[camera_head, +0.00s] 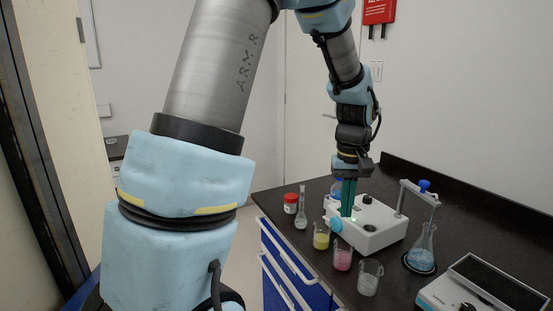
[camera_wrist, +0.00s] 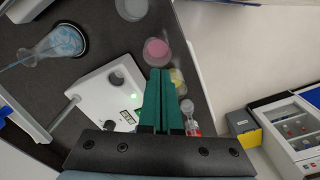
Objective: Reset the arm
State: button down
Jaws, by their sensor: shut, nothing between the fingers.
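My gripper (camera_head: 347,214) points down at the white device (camera_head: 383,240) on the black bench. Its two green fingers are shut together with nothing between them. I cannot tell how large the gap is between tips and device. In the wrist view the shut fingers (camera_wrist: 160,72) reach up beside the device (camera_wrist: 95,100), whose green light is lit. My arm rises from the left and bends down to the bench.
A flask of blue liquid (camera_head: 422,255) stands right of the device. A balance (camera_head: 450,297) sits lower right.

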jog(key=s+a+f, duration=0.1)
jog(key=s+a, duration=0.2)
jog(key=a, duration=0.8)
jog(key=s+a+t, duration=0.1)
jog(key=s+a, duration=0.1)
jog(key=a, duration=1)
jog(key=shift+s+f+m, duration=0.3)
jog(key=shift+s+f, duration=0.1)
